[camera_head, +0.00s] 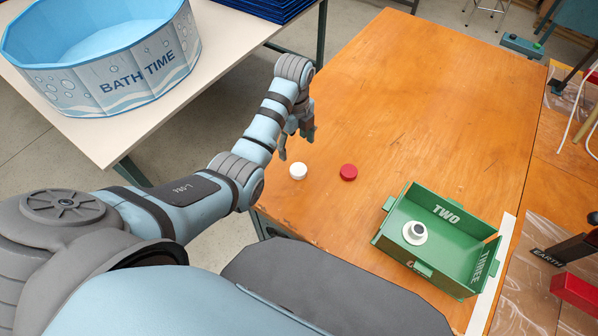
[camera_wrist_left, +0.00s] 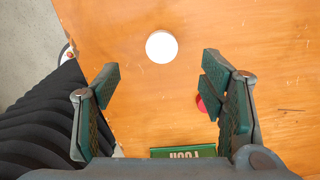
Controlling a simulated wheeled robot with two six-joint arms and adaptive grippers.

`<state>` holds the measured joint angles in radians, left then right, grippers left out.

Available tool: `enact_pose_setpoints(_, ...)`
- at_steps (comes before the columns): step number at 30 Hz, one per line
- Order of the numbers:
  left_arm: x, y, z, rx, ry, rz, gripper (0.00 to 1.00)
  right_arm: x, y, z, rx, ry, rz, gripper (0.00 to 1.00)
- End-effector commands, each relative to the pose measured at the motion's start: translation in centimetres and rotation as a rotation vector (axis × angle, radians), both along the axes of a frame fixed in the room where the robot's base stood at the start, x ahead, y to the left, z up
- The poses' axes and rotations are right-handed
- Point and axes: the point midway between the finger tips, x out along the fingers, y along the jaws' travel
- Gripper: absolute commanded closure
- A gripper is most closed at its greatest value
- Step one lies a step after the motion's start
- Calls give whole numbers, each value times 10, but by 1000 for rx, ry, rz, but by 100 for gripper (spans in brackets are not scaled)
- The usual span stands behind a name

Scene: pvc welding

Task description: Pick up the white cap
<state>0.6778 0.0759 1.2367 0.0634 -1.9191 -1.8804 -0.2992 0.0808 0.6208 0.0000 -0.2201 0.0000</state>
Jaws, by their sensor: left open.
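The white cap (camera_head: 298,171) lies on the orange wooden table near its left edge. It also shows in the left wrist view (camera_wrist_left: 161,46), ahead of the fingertips and between their lines. My left gripper (camera_head: 296,146) is above the table, just behind the white cap in the head view, and apart from it. In the left wrist view its two green-padded fingers (camera_wrist_left: 163,80) are wide apart with nothing between them. My right gripper is in neither view.
A red cap (camera_head: 348,172) lies right of the white cap, partly hidden by a finger in the wrist view. A green box (camera_head: 455,240) marked TWO and THREE holds a grey-white fitting (camera_head: 415,232). A BATH TIME tub (camera_head: 110,75) stands on the white table (camera_head: 215,50). The table's far part is clear.

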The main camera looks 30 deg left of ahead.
Motion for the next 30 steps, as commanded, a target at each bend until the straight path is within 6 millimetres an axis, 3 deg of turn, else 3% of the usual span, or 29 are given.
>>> enact_pose_setpoints(3,-1,0,-35,1,2,1,36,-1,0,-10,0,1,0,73)
enact_pose_setpoints(15,0,-9,-101,1,-1,3,36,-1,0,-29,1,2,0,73)
enact_pose_setpoints(23,0,-9,-106,1,-4,3,36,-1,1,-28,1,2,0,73)
enact_pose_setpoints(30,0,-9,-106,1,-4,3,72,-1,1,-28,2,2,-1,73)
